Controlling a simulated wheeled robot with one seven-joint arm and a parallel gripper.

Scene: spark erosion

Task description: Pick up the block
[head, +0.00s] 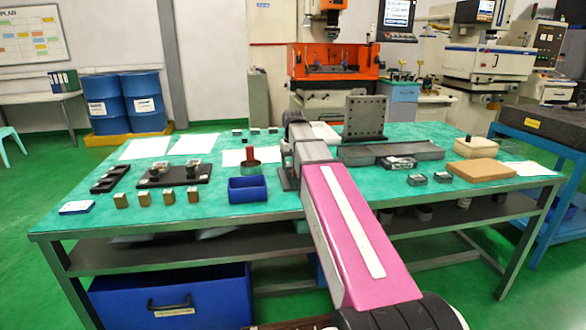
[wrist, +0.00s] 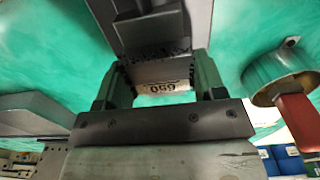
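A grey metal block (wrist: 158,72) with a pale, printed label facing the camera is between the two fingers of my gripper (wrist: 161,68) in the wrist view. The fingers stand on either side of the block, very close to its sides. Whether they touch it or press on it cannot be told. In the head view my pink and grey arm reaches over the table and hides this block and most of the gripper. Several brass-coloured blocks (head: 145,198) stand at the table's front left, apart from the gripper.
A red-handled round tool (wrist: 280,80) is right of the gripper in the wrist view. On the green table (head: 235,222), a blue bin (head: 248,189) sits left of my arm. A grey plate (head: 425,150) and an upright perforated plate (head: 365,117) stand at right and behind.

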